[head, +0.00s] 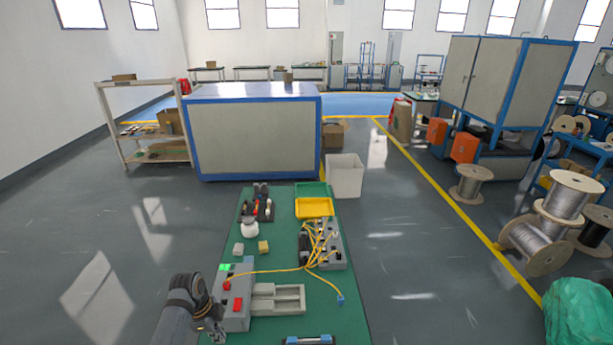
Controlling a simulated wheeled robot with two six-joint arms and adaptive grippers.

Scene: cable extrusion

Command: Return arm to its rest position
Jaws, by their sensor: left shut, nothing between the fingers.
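My left arm comes in at the bottom left of the head view, and its dark gripper (214,327) is beside the left edge of a grey machine with red buttons (237,300). The gripper is shut and empty; its fingertips are small and partly hard to make out. A yellow cable (283,270) lies across the green worktable (335,318), from the grey machine to a grey fixture block (330,243), with a blue connector (340,299) at one end.
A yellow tray (314,208), a green tray (311,189), a white jar (250,229), a tool holder (257,208) and small blocks stand on the worktable. A grey slide (278,299) adjoins the machine. A white bin (344,176) stands beyond.

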